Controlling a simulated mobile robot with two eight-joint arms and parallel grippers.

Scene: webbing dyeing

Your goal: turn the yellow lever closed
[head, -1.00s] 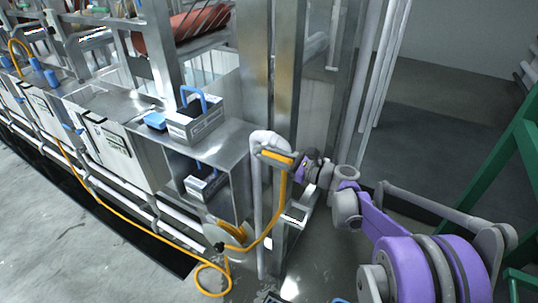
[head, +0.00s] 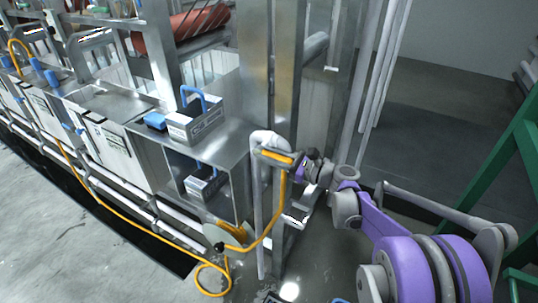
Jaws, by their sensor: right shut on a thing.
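The yellow lever (head: 275,156) is a short yellow bar near the top of a pale vertical pipe (head: 258,205), beside a steel post. My right gripper (head: 282,156) is at the lever and shut on it; its arm comes in from the right. The fingers are small here and partly hide the lever's far end. The lever lies nearly level in the picture, tilted slightly down to the right. My left gripper is not in view.
Steel shelves with blue-handled boxes (head: 195,118) stand to the left. A green frame (head: 510,160) is at the right. Open floor lies behind my arm.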

